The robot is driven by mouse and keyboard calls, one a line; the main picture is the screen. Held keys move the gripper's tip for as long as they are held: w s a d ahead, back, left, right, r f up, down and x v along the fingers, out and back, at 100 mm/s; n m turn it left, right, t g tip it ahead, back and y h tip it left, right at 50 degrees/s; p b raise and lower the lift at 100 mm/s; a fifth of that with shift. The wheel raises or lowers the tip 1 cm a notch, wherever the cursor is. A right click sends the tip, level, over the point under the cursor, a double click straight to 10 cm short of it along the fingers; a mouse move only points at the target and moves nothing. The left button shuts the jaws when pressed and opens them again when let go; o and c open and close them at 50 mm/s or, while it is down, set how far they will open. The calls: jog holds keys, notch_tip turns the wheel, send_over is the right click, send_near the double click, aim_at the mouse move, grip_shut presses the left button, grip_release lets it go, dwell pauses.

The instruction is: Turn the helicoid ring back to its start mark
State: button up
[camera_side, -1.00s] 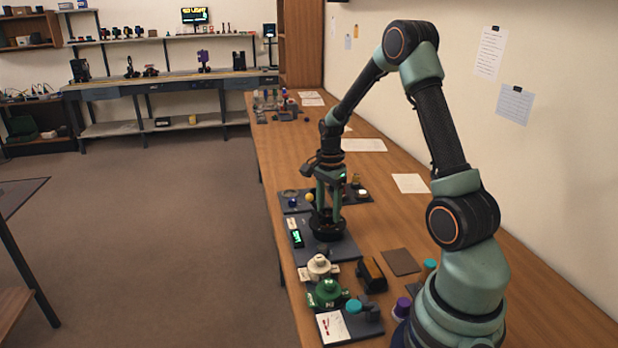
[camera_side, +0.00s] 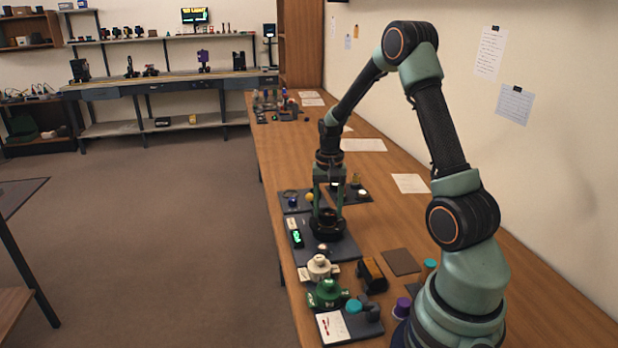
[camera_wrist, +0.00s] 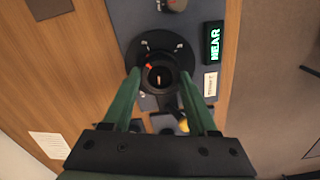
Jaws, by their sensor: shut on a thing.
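The helicoid ring (camera_wrist: 172,66) is a black round ring with an orange-red mark on its upper left edge in the wrist view. It sits on a wider round black base (camera_wrist: 160,47) with light marks along its far side. In the side view the black base (camera_side: 327,232) stands on a dark grey plate. My gripper (camera_wrist: 160,80) reaches down from above with one green finger on each side of the ring. It is shut on the ring. In the side view my gripper (camera_side: 328,210) points straight down. The fingers hide parts of the ring's sides.
A small display (camera_wrist: 213,43) beside the ring reads NEAR in green, with a white label (camera_wrist: 210,84) next to it. A cream part (camera_side: 318,267), a green part (camera_side: 327,294) and a black block (camera_side: 371,274) stand nearer. A dark tray (camera_side: 352,194) lies behind.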

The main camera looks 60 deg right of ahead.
aim_at(327, 211)
jog(key=n, duration=1.1)
jog(key=shift+n, duration=0.3)
dwell(0.4)
jog(key=o, duration=1.4)
jog(key=shift+r, duration=0.15)
notch_tip(327, 211, up, 12)
jog(key=shift+f, duration=0.1)
jog(key=shift+a, duration=0.1)
